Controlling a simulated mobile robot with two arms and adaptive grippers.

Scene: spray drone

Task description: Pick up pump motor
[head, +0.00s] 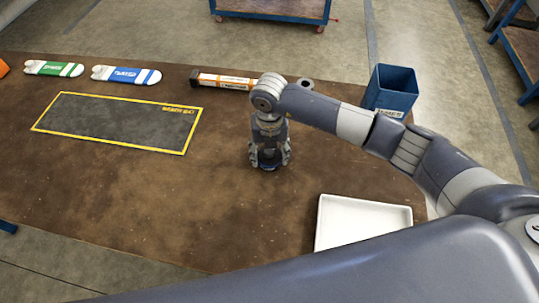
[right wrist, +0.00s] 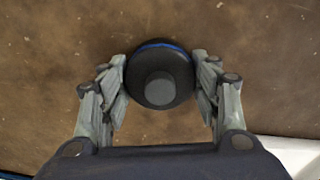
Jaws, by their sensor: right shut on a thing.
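The pump motor (right wrist: 160,82) is a dark, round body with a blue ring and a grey round cap on its top. In the right wrist view it sits between the two fingers of my right gripper (right wrist: 162,88), which are shut on its sides. In the head view my right gripper (head: 270,158) points straight down at the middle of the brown table, and the motor is mostly hidden between its fingers. Whether the motor touches the table is hard to tell. My left gripper is not in view.
A white tray (head: 325,236) lies at the front right of the table (head: 130,205). A blue bin (head: 389,98) stands at the back right. A dark mat with a yellow border (head: 118,122) lies left. Green (head: 54,68) and blue (head: 127,75) labelled pieces and an orange-white box (head: 222,80) line the back.

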